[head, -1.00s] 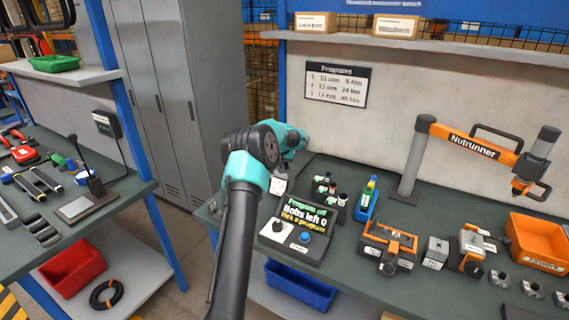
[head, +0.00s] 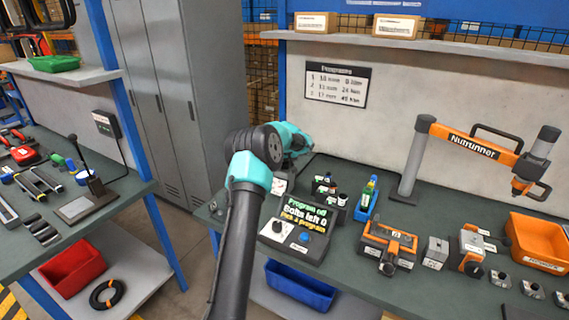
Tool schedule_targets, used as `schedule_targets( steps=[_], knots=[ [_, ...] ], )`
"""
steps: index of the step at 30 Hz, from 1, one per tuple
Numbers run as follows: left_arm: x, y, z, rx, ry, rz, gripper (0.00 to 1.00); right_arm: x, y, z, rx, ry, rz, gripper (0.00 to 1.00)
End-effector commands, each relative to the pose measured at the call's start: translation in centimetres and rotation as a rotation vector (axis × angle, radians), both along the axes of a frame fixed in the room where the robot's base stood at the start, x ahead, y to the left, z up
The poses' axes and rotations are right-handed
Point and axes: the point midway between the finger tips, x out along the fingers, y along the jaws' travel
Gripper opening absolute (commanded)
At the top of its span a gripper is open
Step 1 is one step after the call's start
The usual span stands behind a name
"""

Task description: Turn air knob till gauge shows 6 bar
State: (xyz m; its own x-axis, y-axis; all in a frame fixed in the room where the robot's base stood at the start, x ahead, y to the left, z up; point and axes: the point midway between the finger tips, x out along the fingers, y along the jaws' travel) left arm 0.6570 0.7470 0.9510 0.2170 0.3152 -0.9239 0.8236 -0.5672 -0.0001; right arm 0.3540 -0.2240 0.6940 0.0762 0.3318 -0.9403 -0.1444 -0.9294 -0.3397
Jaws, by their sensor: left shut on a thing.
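My left arm reaches up from the bottom middle and bends over the back left end of the right-hand bench. My left gripper (head: 281,184) points down there, small and mostly hidden behind my own arm. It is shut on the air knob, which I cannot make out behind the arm. The gauge's face and needle cannot be made out either, so its reading cannot be told. My right gripper is not in view.
A control box (head: 296,235) with a lit display, a black knob and a blue button stands just in front. Bottles in a black rack (head: 326,195) and a blue holder (head: 366,204) stand to the right. The nutrunner (head: 470,145) is farther right.

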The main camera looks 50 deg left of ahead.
Motion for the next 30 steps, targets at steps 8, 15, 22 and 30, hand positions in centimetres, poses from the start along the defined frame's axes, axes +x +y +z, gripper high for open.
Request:
schedule_targets(
  steps=[8,15,22,30],
  knots=[
    [0.05,-0.02,0.0,-0.001,-0.001,0.118,0.2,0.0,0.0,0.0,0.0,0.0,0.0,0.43],
    [0.01,0.0,0.03,0.0,0.0,0.142,0.2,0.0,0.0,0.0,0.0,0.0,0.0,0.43],
    [0.01,0.0,0.03,0.0,-0.001,0.14,0.2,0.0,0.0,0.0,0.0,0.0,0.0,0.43],
    [0.01,0.01,0.03,0.0,-0.001,0.14,0.69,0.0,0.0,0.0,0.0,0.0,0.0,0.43]
  ],
)
